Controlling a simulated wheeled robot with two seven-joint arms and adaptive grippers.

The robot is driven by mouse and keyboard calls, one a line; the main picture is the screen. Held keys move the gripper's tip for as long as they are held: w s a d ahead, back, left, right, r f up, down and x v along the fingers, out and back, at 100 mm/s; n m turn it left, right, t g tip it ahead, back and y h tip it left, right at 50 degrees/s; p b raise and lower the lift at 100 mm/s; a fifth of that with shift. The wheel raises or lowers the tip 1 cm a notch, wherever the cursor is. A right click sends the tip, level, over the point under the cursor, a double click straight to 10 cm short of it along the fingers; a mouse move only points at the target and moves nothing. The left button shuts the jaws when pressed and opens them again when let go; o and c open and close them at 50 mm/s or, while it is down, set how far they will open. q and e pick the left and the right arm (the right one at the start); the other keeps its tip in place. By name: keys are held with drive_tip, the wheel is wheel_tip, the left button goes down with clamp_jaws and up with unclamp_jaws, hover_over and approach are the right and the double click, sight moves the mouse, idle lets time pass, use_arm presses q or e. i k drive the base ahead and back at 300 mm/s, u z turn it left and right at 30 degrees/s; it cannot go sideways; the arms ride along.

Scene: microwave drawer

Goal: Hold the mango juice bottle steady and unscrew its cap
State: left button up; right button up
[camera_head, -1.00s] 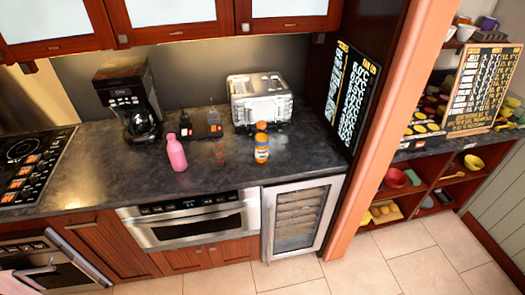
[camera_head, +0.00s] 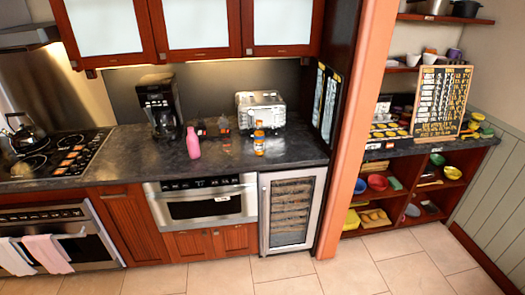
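A small bottle with an orange cap and an orange-yellow label, which looks like the mango juice bottle (camera_head: 259,143), stands upright on the dark countertop (camera_head: 225,157). Its cap (camera_head: 259,124) is on top. It stands in front of the silver toaster and to the right of a pink bottle (camera_head: 193,143). Neither of my grippers shows in the head view, and nothing touches the bottle.
A coffee maker (camera_head: 160,106), a toaster (camera_head: 261,110) and small dark items stand behind the bottles. A stove with a kettle (camera_head: 29,137) is at the left. An orange pillar (camera_head: 352,130) bounds the counter at the right. The tiled floor (camera_head: 220,277) in front is clear.

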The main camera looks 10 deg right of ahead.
sight(258, 133)
drive_tip(key=z, duration=0.75)
drive_tip(key=i, duration=1.35)
drive_tip(key=u, duration=0.05)
